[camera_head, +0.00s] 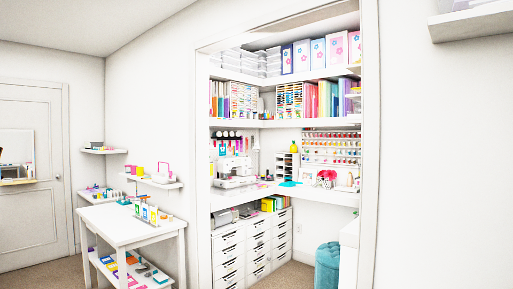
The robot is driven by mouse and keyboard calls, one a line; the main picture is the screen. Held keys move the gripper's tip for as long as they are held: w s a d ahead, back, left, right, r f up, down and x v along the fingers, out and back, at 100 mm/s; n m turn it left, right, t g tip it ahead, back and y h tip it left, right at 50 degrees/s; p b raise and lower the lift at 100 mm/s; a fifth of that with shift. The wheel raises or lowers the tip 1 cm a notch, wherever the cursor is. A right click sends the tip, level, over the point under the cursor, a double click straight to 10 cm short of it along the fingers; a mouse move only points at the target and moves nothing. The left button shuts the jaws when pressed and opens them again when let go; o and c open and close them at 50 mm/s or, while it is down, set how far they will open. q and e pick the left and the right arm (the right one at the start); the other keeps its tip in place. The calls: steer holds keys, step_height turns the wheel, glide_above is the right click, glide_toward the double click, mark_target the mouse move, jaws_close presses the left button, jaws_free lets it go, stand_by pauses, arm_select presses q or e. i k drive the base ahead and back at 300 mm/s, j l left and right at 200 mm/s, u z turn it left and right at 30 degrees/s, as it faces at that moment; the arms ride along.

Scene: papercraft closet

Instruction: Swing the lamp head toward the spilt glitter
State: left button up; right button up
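I cannot make out a lamp head or any spilt glitter in the head view; the room's items are small at this distance. A white closet desk (327,196) holds a white sewing machine (236,172), a flat teal item (290,184) and several small craft items. A white side table (120,226) on the left carries small bottles and colourful items. Neither of my grippers is in view.
White drawer units (231,254) stand under the closet desk, with a teal pouf (327,262) to their right. Shelves above hold folders and boxes. A small wall shelf (151,181) juts out over the side table. A white door (31,175) is at far left.

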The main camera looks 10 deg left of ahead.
mark_target(256, 147)
steer(key=i+j+u, duration=0.55)
steer(key=i+u, duration=0.15)
steer(key=u, duration=0.15)
steer(key=i+j+u, duration=0.1)
steer(key=i+u, duration=0.3)
steer(key=i+z, duration=0.1)
steer(key=i, duration=0.35)
steer(key=i+j+z, duration=0.1)
steer(key=i, duration=0.3)
steer(key=i+l+z, duration=0.15)
steer(key=i+z, duration=0.65)
steer(key=i+j+z, duration=0.1)
steer(key=i+z, duration=0.5)
steer(key=i, duration=2)
